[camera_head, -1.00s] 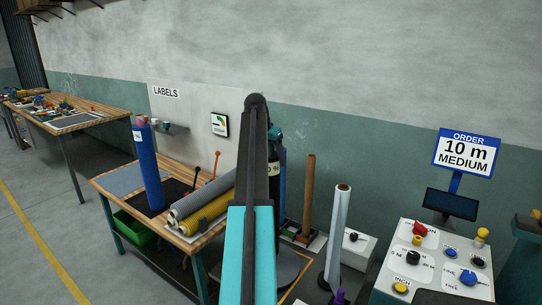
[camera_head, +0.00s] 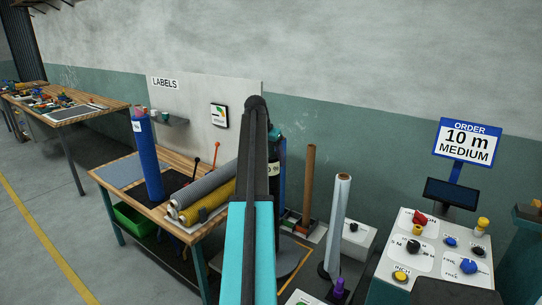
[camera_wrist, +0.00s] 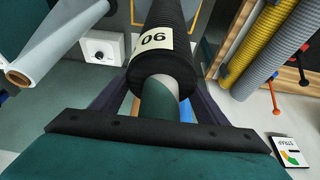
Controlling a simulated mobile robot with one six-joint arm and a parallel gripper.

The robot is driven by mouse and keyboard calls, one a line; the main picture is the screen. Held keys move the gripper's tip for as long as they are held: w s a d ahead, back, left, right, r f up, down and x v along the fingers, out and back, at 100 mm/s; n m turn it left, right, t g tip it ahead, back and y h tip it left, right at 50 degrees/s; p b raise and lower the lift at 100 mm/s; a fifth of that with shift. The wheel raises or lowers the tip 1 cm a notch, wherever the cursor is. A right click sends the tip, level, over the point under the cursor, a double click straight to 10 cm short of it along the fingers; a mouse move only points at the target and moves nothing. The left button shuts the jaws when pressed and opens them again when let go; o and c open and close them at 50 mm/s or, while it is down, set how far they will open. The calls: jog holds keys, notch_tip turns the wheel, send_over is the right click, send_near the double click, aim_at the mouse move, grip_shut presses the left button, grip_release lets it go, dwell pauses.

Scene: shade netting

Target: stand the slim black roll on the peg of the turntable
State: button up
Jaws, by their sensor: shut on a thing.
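The slim black roll (camera_head: 272,185) stands about upright, mostly hidden behind my arm in the head view. My gripper (camera_wrist: 160,75) is shut on this near end, with a dark finger on each side. The grey round turntable (camera_head: 291,261) sits low behind my arm in the head view. Its peg is hidden, and I cannot tell whether the roll's lower end is over the peg or touching the disc.
A wooden bench (camera_head: 130,172) at left holds a blue roll (camera_head: 147,155) and grey and yellow rolls (camera_head: 206,208). A brown tube (camera_head: 308,185) and a white roll (camera_head: 337,220) stand right of the turntable. A control panel (camera_head: 428,258) is farther right.

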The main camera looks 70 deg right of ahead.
jog(key=shift+f, duration=0.5)
jog(key=o, duration=2.1)
jog(key=shift+o, duration=0.2)
jog(key=shift+f, duration=0.1)
jog(key=shift+a, duration=0.1)
jog(key=b+v, duration=0.4)
jog(key=v, duration=0.9)
jog(key=shift+r, duration=0.35)
jog(key=shift+a, duration=0.1)
